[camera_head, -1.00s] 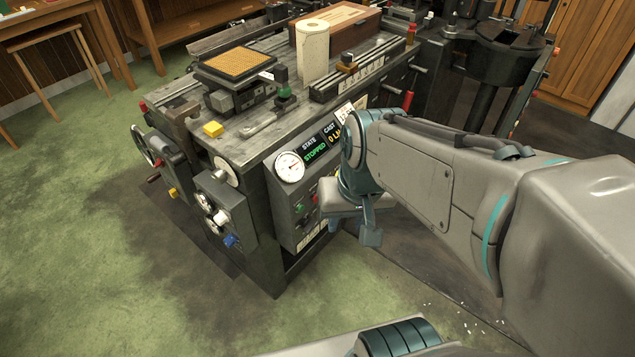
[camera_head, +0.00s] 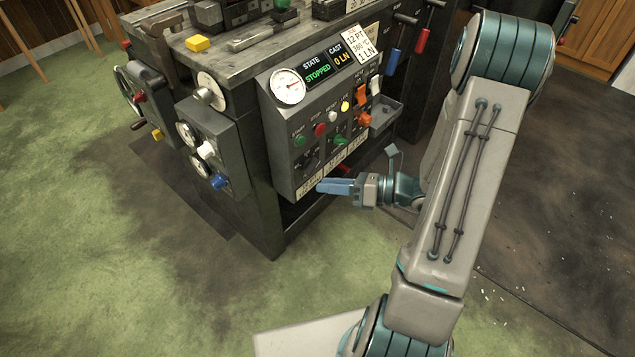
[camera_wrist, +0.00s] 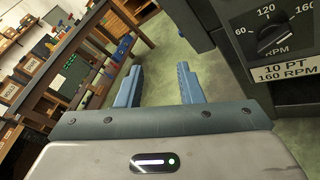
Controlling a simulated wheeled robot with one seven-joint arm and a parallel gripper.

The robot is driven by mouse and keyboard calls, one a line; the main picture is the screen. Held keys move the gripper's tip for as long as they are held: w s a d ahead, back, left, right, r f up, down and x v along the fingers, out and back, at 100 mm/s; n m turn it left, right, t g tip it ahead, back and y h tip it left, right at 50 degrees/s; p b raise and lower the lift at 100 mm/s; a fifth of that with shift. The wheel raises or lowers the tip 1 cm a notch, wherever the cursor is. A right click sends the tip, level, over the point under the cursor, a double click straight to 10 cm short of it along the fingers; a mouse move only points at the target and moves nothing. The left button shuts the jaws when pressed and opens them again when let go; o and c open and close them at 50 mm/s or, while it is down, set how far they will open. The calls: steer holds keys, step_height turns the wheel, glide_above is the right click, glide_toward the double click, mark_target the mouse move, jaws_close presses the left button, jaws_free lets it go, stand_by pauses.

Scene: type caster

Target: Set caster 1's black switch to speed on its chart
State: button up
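The control panel (camera_head: 290,130) on the caster's front has black knobs along its lower part, above white label plates (camera_head: 309,184). In the wrist view a black switch (camera_wrist: 276,38) sits at upper right on a dial marked 60, 120, 160 RPM. Its pointer seems to slant to the upper right; the exact setting is unclear. The plate below it (camera_wrist: 288,72) reads "10 PT 160 RPM". My gripper (camera_wrist: 158,84) is open and empty, its blue fingers apart and left of the switch. In the head view my gripper (camera_head: 334,186) is just below and in front of the panel's plates.
The display (camera_head: 318,73) reads STOPPED and 0 LN. A white card (camera_head: 362,43) beside it begins "12 PT". A gauge (camera_head: 287,87), green button (camera_head: 299,141), red button (camera_head: 320,129) and orange switches (camera_head: 361,95) are nearby. Green floor lies open in front.

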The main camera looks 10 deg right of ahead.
steer(key=w+d+f+m+t+h+b, duration=0.35)
steer(key=d+f+m+t, duration=0.4)
steer(key=f+m, duration=0.3)
steer(key=b, duration=0.3)
glide_toward(311, 166)
steer(key=x, duration=0.7)
steer(key=shift+w+f+h, duration=0.2)
steer(key=shift+f+h, duration=0.05)
steer(key=shift+h, duration=0.1)
steer(key=shift+c, duration=0.3)
jaws_close()
